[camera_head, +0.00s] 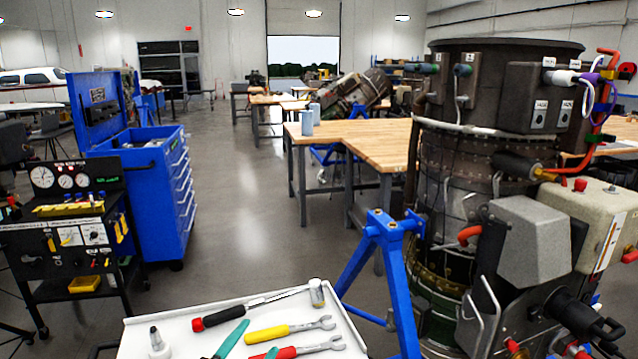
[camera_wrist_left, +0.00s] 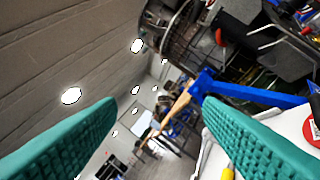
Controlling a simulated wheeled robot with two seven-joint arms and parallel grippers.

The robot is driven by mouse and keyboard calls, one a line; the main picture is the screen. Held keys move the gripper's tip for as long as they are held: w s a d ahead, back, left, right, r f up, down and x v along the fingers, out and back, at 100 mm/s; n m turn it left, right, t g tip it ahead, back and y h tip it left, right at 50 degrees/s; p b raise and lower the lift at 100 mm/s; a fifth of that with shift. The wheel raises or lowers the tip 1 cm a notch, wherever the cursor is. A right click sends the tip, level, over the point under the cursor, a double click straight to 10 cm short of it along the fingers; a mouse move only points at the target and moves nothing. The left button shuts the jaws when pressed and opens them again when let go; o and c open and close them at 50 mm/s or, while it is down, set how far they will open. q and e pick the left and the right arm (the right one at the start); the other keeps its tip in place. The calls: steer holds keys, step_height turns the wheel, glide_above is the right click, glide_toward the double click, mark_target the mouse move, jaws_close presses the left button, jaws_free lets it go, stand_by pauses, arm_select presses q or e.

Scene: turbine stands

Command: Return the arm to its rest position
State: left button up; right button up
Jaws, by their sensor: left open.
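My left gripper (camera_head: 261,337) shows as two teal fingertips at the bottom of the head view, over the white tool tray (camera_head: 186,346). In the left wrist view the teal fingers (camera_wrist_left: 160,102) are wide apart, with nothing between them. The rest of the left arm is hidden below the picture. My right gripper and arm are not in view.
A turbine engine (camera_head: 455,185) and blue stand (camera_head: 358,268) are at right; a blue cabinet (camera_head: 150,200) is left. Floor between is clear.

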arm_select(q)
steer(key=s+a+f+n+g+y, duration=0.5)
steer(key=s+a+f+n+y, duration=0.1)
steer(key=a+f+n+y, duration=0.5)
steer(key=s+f+n+g+h, duration=0.1)
steer(key=s+f+g, duration=0.2)
steer(key=s, duration=0.3)
steer(key=s+d+f+n+g, duration=0.1)
steer(key=s+f+g, duration=0.25)
steer(key=s, duration=0.35)
steer(key=s+f+n+g+h, duration=0.1)
steer(key=s+f+n+g, duration=0.1)
steer(key=s+f+g, duration=0.3)
steer(key=s+f, duration=0.3)
steer(key=f, duration=2.2)
steer(key=s+a+f+g, duration=0.1)
steer(key=s+a+f, duration=0.1)
steer(key=s+f, duration=1.3)
steer(key=shift+s+a+m+y, duration=0.2)
steer(key=shift+s+m+y, duration=0.15)
steer(key=shift+s, duration=0.35)
steer(key=shift+f, duration=0.1)
